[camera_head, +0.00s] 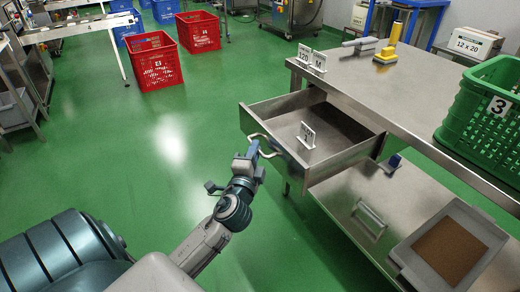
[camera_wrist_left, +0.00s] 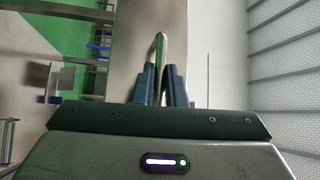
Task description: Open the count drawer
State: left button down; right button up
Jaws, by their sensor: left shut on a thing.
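The count drawer (camera_head: 335,160) is a grey metal drawer under the steel table, and it stands pulled well out toward the left. A white numbered card (camera_head: 306,135) stands inside it. The drawer has a bent metal handle (camera_head: 264,138) on its front. My left gripper (camera_head: 255,150) is at the handle, shut on it. In the left wrist view the handle (camera_wrist_left: 160,42) rises between the two dark fingers (camera_wrist_left: 160,85). My right gripper is in neither view.
The steel table (camera_head: 375,75) carries white cards (camera_head: 311,60), a yellow-handled tool (camera_head: 389,48) and a green crate (camera_head: 482,115). A tray (camera_head: 420,240) lies on the lower shelf. Red crates (camera_head: 152,62) stand on the floor behind. Green floor left of the drawer is clear.

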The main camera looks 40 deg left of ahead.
pick_arm(q)
jog(key=shift+s+a, duration=0.1)
jog(key=shift+s, duration=0.1)
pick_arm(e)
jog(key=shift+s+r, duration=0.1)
pick_arm(q)
jog(key=c, duration=1.5)
grip_release()
